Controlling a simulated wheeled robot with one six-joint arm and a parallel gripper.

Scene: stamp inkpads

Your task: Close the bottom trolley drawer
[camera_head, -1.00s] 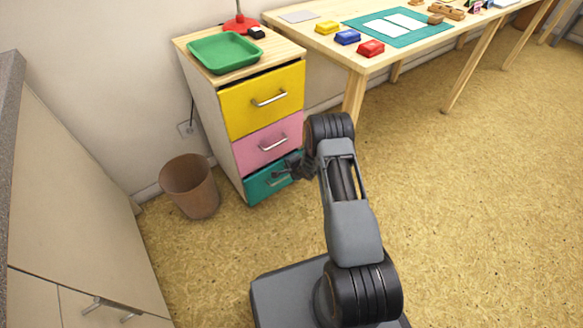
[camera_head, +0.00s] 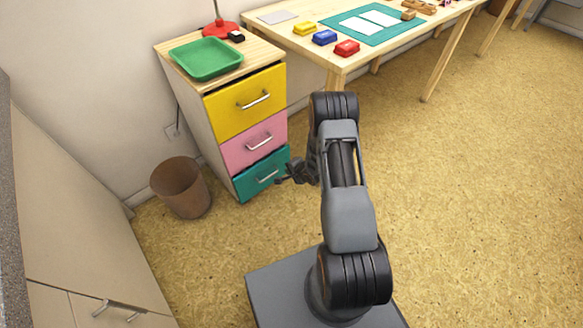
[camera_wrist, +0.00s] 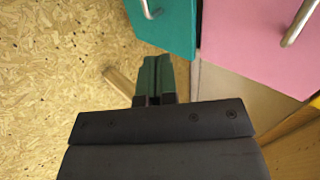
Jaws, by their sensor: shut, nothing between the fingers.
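The trolley's bottom drawer has a teal front (camera_head: 262,176) with a silver handle.
The yellow top drawer (camera_head: 246,103) sticks out slightly. A green tray (camera_head: 206,58) and a red lamp base (camera_head: 220,29) are on the trolley. A brown bin (camera_head: 181,189) stands left of it, the worktable (camera_head: 338,66) right. The floor in front is open.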

